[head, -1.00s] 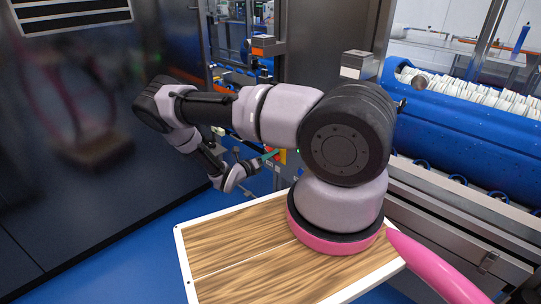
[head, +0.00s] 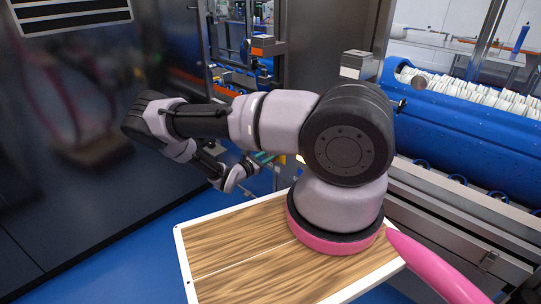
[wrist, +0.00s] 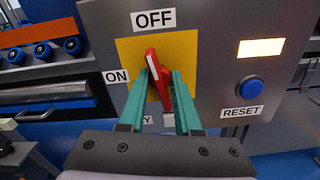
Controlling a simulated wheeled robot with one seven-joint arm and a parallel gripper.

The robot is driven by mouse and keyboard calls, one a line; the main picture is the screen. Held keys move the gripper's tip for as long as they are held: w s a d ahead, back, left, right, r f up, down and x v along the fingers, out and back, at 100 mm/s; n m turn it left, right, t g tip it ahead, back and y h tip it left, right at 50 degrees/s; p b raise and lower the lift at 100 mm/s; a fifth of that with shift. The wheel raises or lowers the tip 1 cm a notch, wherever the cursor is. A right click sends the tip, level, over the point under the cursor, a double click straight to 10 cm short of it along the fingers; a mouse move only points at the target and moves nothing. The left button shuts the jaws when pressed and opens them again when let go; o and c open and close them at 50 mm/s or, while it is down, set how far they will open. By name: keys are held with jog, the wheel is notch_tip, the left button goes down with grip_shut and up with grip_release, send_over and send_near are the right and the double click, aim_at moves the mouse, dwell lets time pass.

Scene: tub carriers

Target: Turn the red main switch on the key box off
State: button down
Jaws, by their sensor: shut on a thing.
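The red main switch (wrist: 160,69) is a rotary handle with a white stripe, on a yellow plate (wrist: 185,52) of the grey key box (wrist: 221,35). In the wrist view, the OFF label is above it and the ON label is to its left. The handle points up and slightly left, nearer to OFF than to a level line towards ON. My gripper (wrist: 158,78) has its green fingers on either side of the handle, shut on it. In the head view my gripper (head: 263,158) is small, and my arm hides most of the box.
A blue button (wrist: 250,89) with a RESET label and a lit panel (wrist: 261,48) sit right of the switch. Blue rollers (wrist: 72,45) show at the left. A blue conveyor (head: 465,125) stands at the right. The blue floor (head: 110,262) is clear at lower left.

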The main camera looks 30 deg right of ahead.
jog(key=shift+m, duration=1)
jog(key=shift+f, duration=0.1)
jog(key=shift+a, duration=0.1)
jog(key=c, duration=0.6)
grip_release()
jog(key=v, duration=1)
jog(key=shift+s+a, duration=0.2)
jog(key=shift+a, duration=0.15)
